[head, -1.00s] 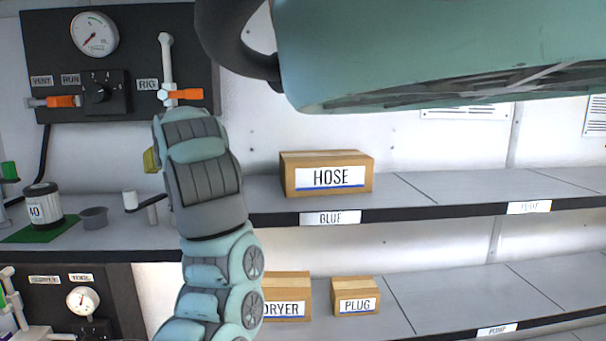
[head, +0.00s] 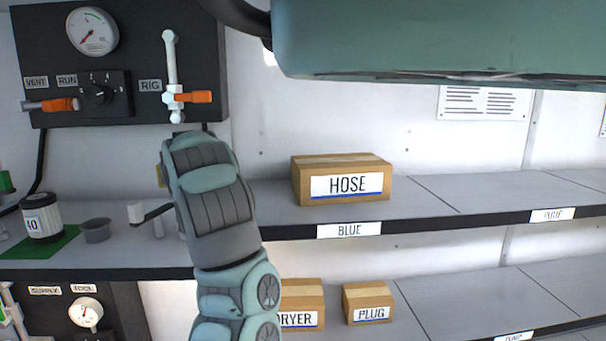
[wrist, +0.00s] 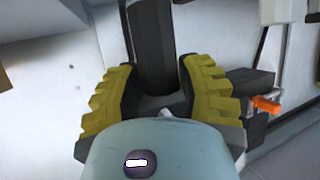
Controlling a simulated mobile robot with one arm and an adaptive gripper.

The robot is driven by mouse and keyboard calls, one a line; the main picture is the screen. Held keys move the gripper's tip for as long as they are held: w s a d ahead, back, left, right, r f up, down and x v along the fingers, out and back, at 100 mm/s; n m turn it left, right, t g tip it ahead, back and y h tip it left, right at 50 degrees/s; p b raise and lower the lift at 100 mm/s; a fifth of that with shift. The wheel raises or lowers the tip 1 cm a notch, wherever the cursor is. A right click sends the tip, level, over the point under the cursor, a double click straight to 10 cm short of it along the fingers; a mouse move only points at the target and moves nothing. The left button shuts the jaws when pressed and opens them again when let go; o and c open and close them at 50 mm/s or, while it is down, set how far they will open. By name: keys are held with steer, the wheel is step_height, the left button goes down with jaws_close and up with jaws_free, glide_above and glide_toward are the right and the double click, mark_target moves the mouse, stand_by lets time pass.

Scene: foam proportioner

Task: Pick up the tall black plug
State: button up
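My gripper (wrist: 158,82) shows in the wrist view with its two yellow ridged fingers spread apart. A tall dark bar-like shape (wrist: 152,40) stands beyond and between the fingers. I cannot tell whether it is the tall black plug, and I see no finger closed on it. In the head view my arm covers most of the gripper, and only a sliver of yellow shows by the upper shelf. No tall black plug can be made out clearly in the head view.
The dark valve panel (head: 130,60) with an orange-handled RIG valve (head: 190,97) is just above my arm. The shelf's right side is clear.

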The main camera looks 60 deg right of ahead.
jaws_close()
steer(key=shift+w+r, duration=0.1)
steer(key=shift+r, duration=0.1)
